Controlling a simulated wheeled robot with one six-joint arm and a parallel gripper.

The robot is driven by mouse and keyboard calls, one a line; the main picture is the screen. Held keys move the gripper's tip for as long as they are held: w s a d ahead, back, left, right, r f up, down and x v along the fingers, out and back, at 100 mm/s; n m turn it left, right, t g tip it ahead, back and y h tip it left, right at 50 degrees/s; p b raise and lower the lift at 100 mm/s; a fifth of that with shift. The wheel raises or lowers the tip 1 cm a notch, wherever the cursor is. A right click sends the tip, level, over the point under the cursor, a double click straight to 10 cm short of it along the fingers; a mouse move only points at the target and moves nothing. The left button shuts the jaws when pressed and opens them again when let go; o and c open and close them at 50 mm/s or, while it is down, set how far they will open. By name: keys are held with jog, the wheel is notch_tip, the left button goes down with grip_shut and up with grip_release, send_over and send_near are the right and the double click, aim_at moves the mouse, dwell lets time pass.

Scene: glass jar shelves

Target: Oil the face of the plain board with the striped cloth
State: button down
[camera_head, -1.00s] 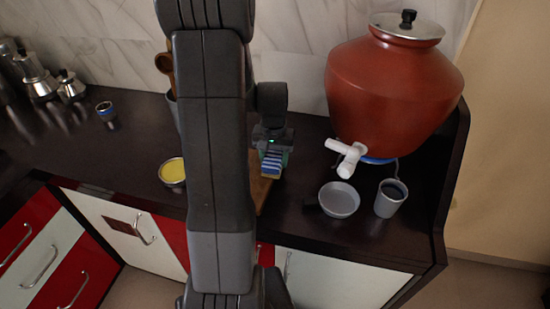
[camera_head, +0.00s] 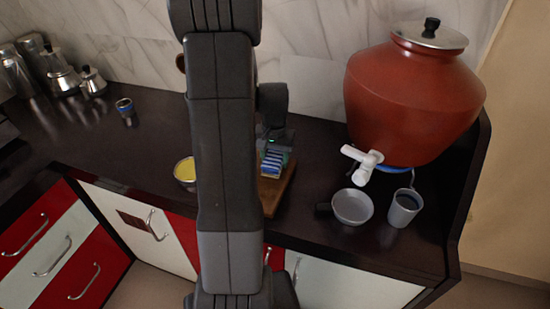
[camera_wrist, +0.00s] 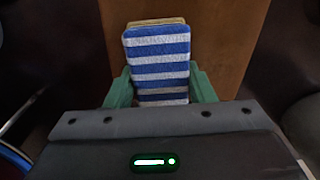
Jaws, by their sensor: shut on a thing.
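My gripper (camera_head: 273,150) is shut on the blue-and-white striped cloth (camera_head: 273,163). In the wrist view its green fingers grip the sides of the cloth (camera_wrist: 158,60), which looks like a folded pad with a yellowish edge at its far end. The plain brown board (camera_head: 276,193) lies on the dark counter under the cloth; its left part is hidden behind my arm. In the wrist view the board (camera_wrist: 222,35) fills the area behind and around the cloth. I cannot tell whether the cloth touches the board.
A bowl of yellow contents (camera_head: 184,172) stands left of the board, partly hidden by my arm. A grey pan (camera_head: 352,207), a grey cup (camera_head: 404,208) and a big red pot with a white tap (camera_head: 412,105) stand to the right. A blue-banded jar (camera_head: 126,110) stands left.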

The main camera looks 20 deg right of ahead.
jog(key=shift+w+a, duration=0.75)
jog(key=shift+a, duration=0.25)
jog(key=shift+w+a, duration=0.7)
jog(key=shift+a, duration=0.25)
jog(key=shift+w+a, duration=0.7)
jog(key=shift+a, duration=0.25)
jog(key=shift+w+a, duration=0.7)
jog(key=shift+a, duration=0.25)
notch_tip(320, 180, up, 7)
jog(key=p, duration=0.5)
